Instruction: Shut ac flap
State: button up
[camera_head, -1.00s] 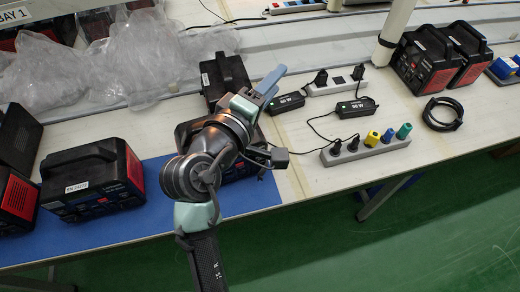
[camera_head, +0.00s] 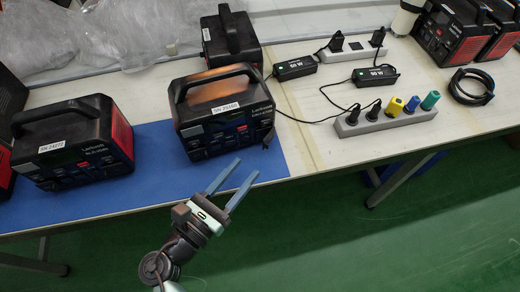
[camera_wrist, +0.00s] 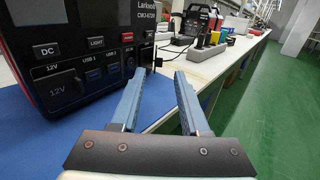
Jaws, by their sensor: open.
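The black power station (camera_head: 222,112) labelled SN 25160 stands upright on the blue mat (camera_head: 285,150). Its front panel fills the left of the wrist view (camera_wrist: 70,50). A small dark flap (camera_head: 268,137) appears to stick out at the front's right end, and looks open. In the wrist view a thin dark piece (camera_wrist: 154,56) stands out there, partly hard to make out. My gripper (camera_head: 246,167) is open and empty, in front of and below the station's right front corner, apart from it. In the wrist view its two blue fingers (camera_wrist: 160,80) point toward that corner.
Another power station (camera_head: 72,145) stands to the left, and one (camera_head: 230,40) behind. Chargers (camera_head: 295,68) and a power strip (camera_head: 388,118) with coloured plugs lie to the right. A coiled cable (camera_head: 472,86) is further right. Space in front of the bench is free.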

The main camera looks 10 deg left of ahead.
aim_at(266, 145)
jog(key=x, duration=0.7)
grip_shut()
